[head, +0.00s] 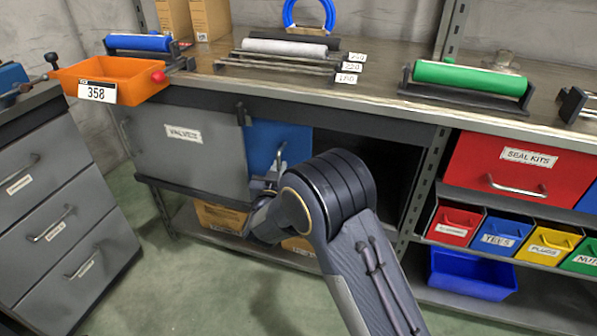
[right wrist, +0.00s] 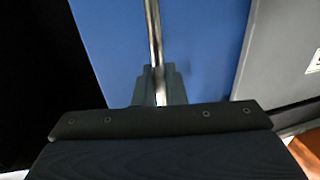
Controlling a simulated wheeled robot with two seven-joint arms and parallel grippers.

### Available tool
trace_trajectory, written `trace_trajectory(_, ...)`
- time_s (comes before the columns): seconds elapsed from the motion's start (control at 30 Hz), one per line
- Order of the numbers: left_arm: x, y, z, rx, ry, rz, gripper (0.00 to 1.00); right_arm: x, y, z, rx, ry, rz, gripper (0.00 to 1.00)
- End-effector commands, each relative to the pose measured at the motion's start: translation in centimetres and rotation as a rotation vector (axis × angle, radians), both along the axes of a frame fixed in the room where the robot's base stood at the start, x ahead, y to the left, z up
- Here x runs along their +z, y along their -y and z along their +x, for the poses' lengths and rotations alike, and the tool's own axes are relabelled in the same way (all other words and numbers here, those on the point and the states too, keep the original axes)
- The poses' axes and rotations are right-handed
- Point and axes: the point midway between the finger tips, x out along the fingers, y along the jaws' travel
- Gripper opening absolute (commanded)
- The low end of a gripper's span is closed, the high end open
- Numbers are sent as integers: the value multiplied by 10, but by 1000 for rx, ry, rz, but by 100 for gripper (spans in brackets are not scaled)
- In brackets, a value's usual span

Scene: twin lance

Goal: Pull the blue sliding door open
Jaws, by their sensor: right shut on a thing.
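The blue sliding door (head: 262,142) is in the cabinet under the workbench, partly behind the grey door marked VALVES (head: 190,150). In the right wrist view the handle (right wrist: 153,40) runs down between the fingers (right wrist: 159,85), with the blue door (right wrist: 205,45) behind. To the right of the blue door in the head view is a dark opening (head: 345,150). My left gripper is not in view.
The workbench top (head: 390,75) carries rollers and an orange bin (head: 110,82) at its left. A red SEAL KITS drawer (head: 520,170) and small coloured bins are on the right. A grey drawer cabinet (head: 60,210) stands at the left.

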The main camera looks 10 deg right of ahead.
Motion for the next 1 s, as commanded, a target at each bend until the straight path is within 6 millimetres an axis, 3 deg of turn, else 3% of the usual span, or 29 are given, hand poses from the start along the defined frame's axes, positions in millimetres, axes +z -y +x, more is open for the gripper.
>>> trace_trajectory(0.2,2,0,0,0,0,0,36,0,-11,6,3,-1,0,0)
trace_trajectory(0.6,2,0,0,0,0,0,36,0,-11,7,2,0,-1,0)
trace_trajectory(0.63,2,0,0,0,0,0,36,0,-11,7,1,0,-1,14)
trace_trajectory(0.73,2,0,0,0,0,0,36,0,-11,7,1,0,0,27)
trace_trajectory(1.0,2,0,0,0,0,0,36,0,-11,6,0,0,-1,27)
